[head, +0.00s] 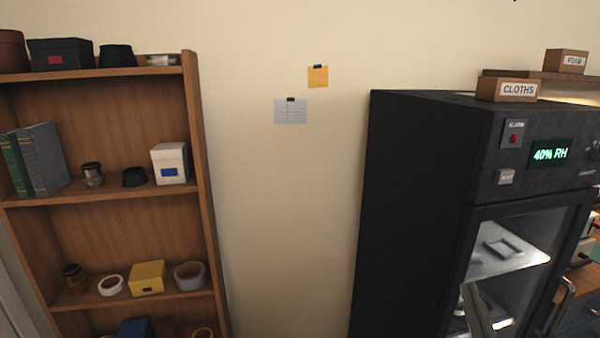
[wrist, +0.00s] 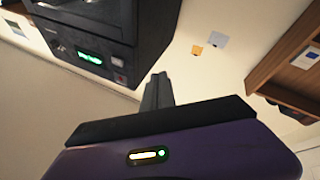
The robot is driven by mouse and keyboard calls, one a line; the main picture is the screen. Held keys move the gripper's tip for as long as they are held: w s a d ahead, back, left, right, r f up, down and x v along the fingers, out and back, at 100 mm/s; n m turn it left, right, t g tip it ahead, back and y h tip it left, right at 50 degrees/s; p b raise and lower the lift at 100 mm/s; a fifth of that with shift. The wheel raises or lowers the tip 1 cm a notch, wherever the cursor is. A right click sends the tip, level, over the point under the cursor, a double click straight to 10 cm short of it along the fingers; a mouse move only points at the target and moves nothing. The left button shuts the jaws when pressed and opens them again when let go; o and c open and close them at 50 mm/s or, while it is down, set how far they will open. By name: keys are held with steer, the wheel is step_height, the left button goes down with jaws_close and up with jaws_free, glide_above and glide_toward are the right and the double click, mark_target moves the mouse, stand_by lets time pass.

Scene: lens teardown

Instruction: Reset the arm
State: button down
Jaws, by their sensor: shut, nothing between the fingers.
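My gripper (wrist: 158,90) shows in the wrist view, with its dark fingers together and nothing between them. It points toward the pale wall between the dark cabinet and the wooden shelf, and touches neither that I can see. The wrist view is turned, so the cabinet (wrist: 105,35) appears at upper left and the shelf (wrist: 290,75) at the right. My gripper does not show in the head view.
In the head view a wooden shelf (head: 200,160) with boxes, jars and rings stands at left. A dark cabinet (head: 420,200) reading 40% RH stands at right, with a CLOTHS box (head: 507,90) on top. Bare wall with two notes (head: 318,77) lies between.

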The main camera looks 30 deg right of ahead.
steer(key=s+a+f+n+g+y, duration=0.1)
steer(key=s+a+f+g+y, duration=0.1)
steer(key=s+a+f+y, duration=0.4)
steer(key=s+a+f+n+g+y, duration=0.1)
steer(key=s+a+f+y, duration=0.4)
steer(key=s+a+f, duration=0.6)
steer(key=s+a+g, duration=0.1)
steer(key=s+a, duration=0.2)
steer(key=a, duration=0.2)
steer(key=shift+y, duration=0.4)
